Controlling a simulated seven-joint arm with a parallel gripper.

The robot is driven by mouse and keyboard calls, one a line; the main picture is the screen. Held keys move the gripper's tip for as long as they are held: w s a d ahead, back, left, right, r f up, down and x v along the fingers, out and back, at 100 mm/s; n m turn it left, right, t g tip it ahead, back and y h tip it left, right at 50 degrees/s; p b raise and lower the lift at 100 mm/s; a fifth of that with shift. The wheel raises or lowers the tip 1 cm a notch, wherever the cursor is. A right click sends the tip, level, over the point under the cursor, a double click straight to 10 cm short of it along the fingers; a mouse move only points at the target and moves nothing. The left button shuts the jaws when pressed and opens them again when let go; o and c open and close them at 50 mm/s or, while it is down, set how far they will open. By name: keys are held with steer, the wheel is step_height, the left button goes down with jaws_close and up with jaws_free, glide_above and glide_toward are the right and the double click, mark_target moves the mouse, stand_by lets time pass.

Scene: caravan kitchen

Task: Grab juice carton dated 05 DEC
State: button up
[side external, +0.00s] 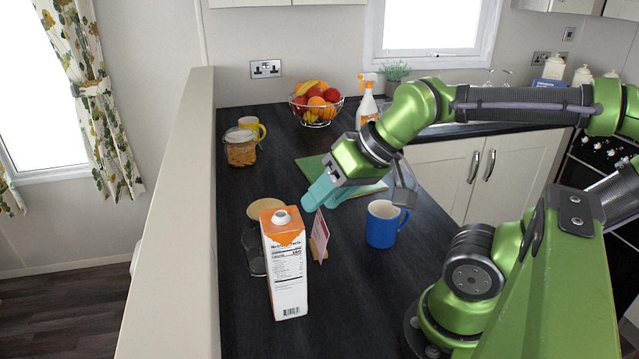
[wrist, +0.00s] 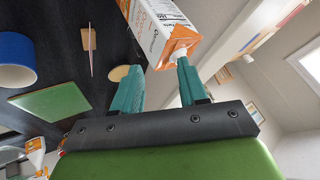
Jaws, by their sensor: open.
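A white and orange juice carton (side external: 287,265) with a white cap stands upright on the dark worktop in the side view. The printing on its visible side is too small to read, and I see no date. In the wrist view the carton's orange top (wrist: 172,45) shows just beyond my fingertips, around the gap between them, with the cap by the right finger. My gripper (side external: 318,196) has teal fingers and is above and to the right of the carton in the side view. In the wrist view my gripper (wrist: 158,68) is open and empty.
A glass jar with a wooden lid (side external: 265,208) stands close behind the carton. A card in a wooden holder (side external: 319,238) and a blue mug (side external: 381,224) stand to its right. A green board (side external: 312,166) lies behind. A low partition (side external: 180,230) borders the left.

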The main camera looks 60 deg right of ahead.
steer(key=o, duration=1.1)
step_height(320, 180, up, 5)
steer(key=m+g+y, duration=0.8)
steer(key=m+y, duration=0.6)
steer(key=y, duration=0.2)
glide_above(291, 211)
step_height(291, 211, down, 12)
steer(key=shift+r, duration=0.25)
steer(key=f, duration=0.2)
steer(key=a+f, duration=0.1)
steer(key=f, duration=0.1)
steer(key=a+f, duration=0.1)
steer(key=f, duration=0.2)
steer(key=shift+a, duration=0.6)
